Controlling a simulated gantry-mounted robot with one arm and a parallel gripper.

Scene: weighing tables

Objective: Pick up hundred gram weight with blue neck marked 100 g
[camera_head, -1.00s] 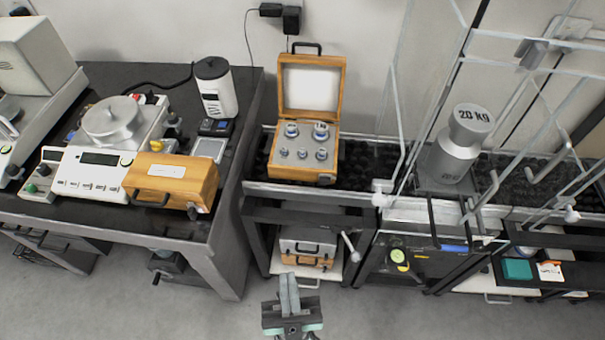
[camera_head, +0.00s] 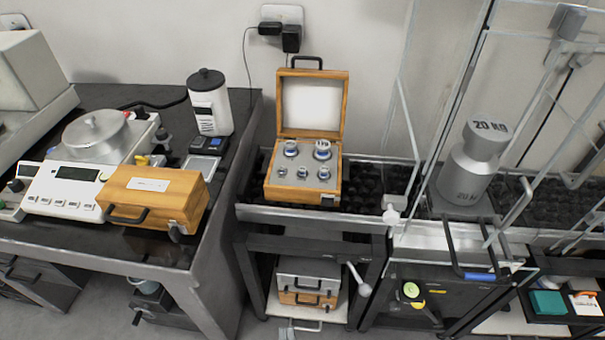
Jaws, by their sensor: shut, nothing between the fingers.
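An open wooden case (camera_head: 270,192) stands on the dark bench with its lid (camera_head: 345,105) raised. Several silver weights sit in its grey insert. Two larger ones with blue necks stand in the back row, one at left (camera_head: 291,149) and one at right (camera_head: 322,151). Smaller weights (camera_head: 302,173) stand in front of them. The markings are too small to read, so I cannot tell which is the 100 g one. Only the fingertips of my gripper (camera_head: 287,331) show at the bottom edge, shut and empty, in front of and well below the case.
A glass-framed enclosure with a 20 kg weight (camera_head: 471,165) stands right of the case. A second, closed wooden case (camera_head: 157,194) and a balance (camera_head: 72,185) are on the left table. Cases (camera_head: 307,281) lie on a shelf below. The space above the open case is clear.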

